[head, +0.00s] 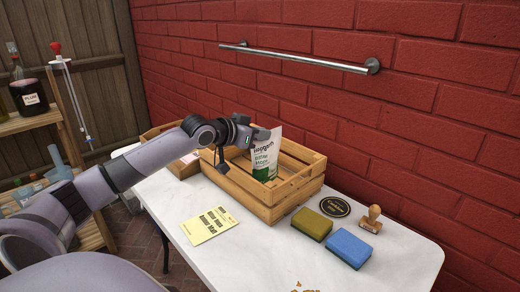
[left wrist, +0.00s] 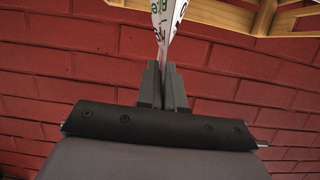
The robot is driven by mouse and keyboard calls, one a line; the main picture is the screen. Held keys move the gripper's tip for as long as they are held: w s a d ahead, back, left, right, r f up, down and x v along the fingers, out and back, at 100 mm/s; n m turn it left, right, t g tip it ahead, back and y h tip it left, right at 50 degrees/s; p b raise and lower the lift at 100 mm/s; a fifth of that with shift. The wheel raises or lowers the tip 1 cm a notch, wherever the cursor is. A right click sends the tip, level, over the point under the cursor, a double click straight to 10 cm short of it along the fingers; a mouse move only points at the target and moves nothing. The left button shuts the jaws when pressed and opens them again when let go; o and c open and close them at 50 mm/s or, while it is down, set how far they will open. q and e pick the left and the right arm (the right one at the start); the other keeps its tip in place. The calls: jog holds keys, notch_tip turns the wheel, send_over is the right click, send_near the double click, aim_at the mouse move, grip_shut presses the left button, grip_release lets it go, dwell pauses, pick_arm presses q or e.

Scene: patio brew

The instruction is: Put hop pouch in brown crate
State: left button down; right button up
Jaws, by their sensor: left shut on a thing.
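The hop pouch (head: 265,158) is white with a green lower part and dark print, and it is upright at the brown crate's opening. Its lower part shows within the outline of the slatted wooden brown crate (head: 240,188); I cannot tell if it touches the floor. My left gripper (head: 262,134) is above the crate, shut on the pouch's top edge. In the left wrist view the two fingers (left wrist: 163,88) pinch the thin edge of the pouch (left wrist: 168,28). Part of the crate (left wrist: 225,14) shows behind it. My right gripper is not in view.
On the white table (head: 178,222) lie a yellow note card (head: 209,226), an olive sponge (head: 312,223), a blue sponge (head: 349,248), a round black coaster (head: 335,206) and a wooden stamp (head: 372,219). A red brick wall with a metal rail (head: 295,57) stands behind the crate.

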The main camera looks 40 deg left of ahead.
aim_at(260, 146)
pick_arm(q)
jog(key=shift+f, duration=2.05)
jog(key=shift+f, duration=0.15)
jog(key=c, duration=1.3)
grip_release()
